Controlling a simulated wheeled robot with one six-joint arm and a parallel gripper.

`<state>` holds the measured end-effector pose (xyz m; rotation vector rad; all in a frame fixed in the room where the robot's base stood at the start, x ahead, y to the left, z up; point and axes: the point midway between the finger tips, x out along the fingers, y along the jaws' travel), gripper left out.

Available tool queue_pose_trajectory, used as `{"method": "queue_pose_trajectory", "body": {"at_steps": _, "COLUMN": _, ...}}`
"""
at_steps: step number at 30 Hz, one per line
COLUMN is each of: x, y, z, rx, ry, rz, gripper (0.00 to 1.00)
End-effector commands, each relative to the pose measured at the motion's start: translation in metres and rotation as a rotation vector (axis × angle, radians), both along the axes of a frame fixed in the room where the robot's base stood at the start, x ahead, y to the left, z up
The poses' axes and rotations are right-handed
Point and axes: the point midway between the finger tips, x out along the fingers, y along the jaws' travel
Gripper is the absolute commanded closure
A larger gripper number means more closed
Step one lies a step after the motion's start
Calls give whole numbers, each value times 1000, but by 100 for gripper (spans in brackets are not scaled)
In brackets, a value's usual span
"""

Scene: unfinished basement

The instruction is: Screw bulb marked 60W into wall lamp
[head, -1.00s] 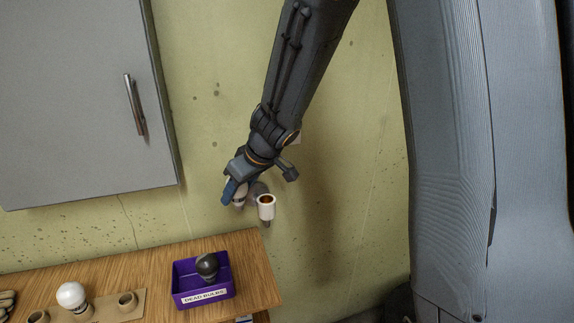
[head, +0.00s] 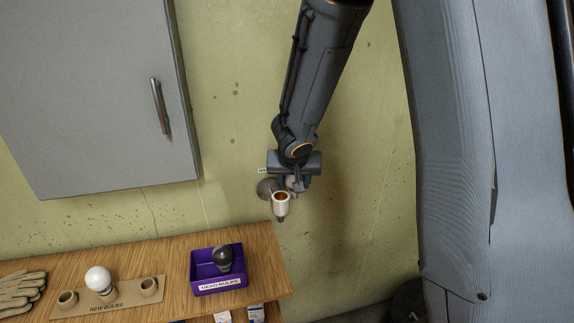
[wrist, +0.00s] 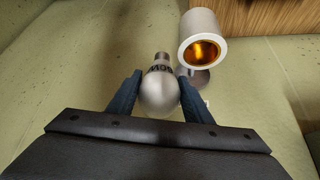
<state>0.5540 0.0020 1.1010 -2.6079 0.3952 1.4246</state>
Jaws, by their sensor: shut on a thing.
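The wall lamp (head: 281,204) is a white cup-shaped socket with a copper-coloured inside, mounted on the wall right of the bench. In the wrist view its open mouth (wrist: 202,52) faces me at the upper right. My gripper (head: 298,184) is beside the lamp, just above it in the head view. It is shut on a white bulb (wrist: 159,90) between two dark blue fingers. The bulb's marking is partly visible and appears upside down, like 60W. Its metal screw base points up in the wrist view, left of the socket and apart from it.
A purple DEAD BULBS tray (head: 218,286) with a dark bulb (head: 223,257) stands on the wooden bench (head: 180,259). A NEW BULBS holder (head: 122,303) carries a white bulb (head: 98,280). Gloves (head: 20,292) lie left. A grey cabinet (head: 95,110) hangs above.

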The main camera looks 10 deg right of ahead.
Motion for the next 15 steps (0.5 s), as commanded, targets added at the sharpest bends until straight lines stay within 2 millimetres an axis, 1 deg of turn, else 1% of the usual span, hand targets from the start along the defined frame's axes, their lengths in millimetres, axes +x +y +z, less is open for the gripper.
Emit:
{"method": "queue_pose_trajectory", "body": {"at_steps": 2, "x": 1, "y": -2, "z": -3, "rx": 0, "ry": 0, "rz": -2, "gripper": 76}}
{"method": "queue_pose_trajectory", "body": {"at_steps": 5, "x": 4, "y": -8, "z": -13, "rx": 2, "ry": 1, "rz": -10, "gripper": 76}}
{"method": "queue_pose_trajectory", "body": {"at_steps": 8, "x": 9, "y": -20, "z": -31, "rx": 3, "ry": 2, "rz": -20, "gripper": 76}}
{"method": "queue_pose_trajectory", "body": {"at_steps": 15, "x": 22, "y": -58, "z": -84, "rx": 14, "ry": 7, "rz": -57, "gripper": 76}}
